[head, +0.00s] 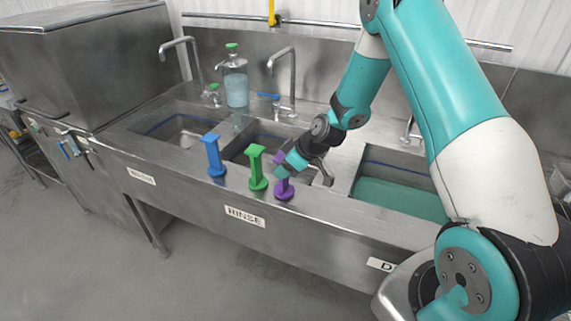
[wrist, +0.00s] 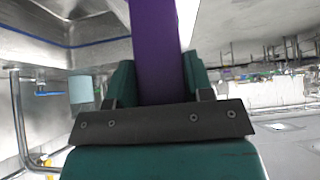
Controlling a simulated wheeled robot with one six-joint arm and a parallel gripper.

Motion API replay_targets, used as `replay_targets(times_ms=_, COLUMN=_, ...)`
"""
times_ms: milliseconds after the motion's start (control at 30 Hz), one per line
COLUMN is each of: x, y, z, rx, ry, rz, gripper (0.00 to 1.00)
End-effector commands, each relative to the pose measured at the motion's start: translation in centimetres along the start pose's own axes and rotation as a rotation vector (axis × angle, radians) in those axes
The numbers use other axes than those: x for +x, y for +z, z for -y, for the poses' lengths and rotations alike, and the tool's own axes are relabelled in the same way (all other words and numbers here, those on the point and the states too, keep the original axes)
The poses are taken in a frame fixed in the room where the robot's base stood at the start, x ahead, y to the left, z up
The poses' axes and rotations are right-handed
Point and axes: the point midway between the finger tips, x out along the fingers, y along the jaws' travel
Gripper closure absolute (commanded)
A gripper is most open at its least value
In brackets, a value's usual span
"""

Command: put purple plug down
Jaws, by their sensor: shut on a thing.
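The purple plug (head: 285,190) stands upright at the front rim of the sink unit, right of the green plug (head: 257,168). Its base appears to rest on the steel ledge, though contact is hard to confirm. My gripper (head: 286,168) is shut on its upper part, coming from the right. In the wrist view the purple shaft (wrist: 156,50) lies between the teal fingers of my gripper (wrist: 157,82). The fingers hide part of the shaft in the head view. The blue plug (head: 213,155) stands on the ledge farther left.
The sink unit has several basins; the right one holds teal liquid (head: 400,197). The ledge carries a RINSE label (head: 245,217) below the plugs. Taps (head: 290,80) and a soap bottle (head: 235,82) stand behind. The front ledge right of the purple plug is clear.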

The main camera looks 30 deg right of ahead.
Motion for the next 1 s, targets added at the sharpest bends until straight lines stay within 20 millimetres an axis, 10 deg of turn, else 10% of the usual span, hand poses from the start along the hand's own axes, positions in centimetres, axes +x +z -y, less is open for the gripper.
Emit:
replay_targets(times_ms=367, x=0.4, y=0.3, z=-0.1, rx=-0.001, ry=0.001, rz=-0.002, gripper=0.96)
replay_targets(times_ms=400, x=0.3, y=0.2, z=0.0, rx=-0.001, ry=0.001, rz=-0.001, gripper=0.44)
replay_targets(times_ms=500, x=0.2, y=0.2, z=0.0, rx=-0.001, ry=0.000, rz=-0.001, gripper=0.27)
replay_targets(times_ms=1000, x=-2.3, y=0.1, z=-0.1, rx=-0.001, ry=0.004, rz=-0.003, gripper=0.27)
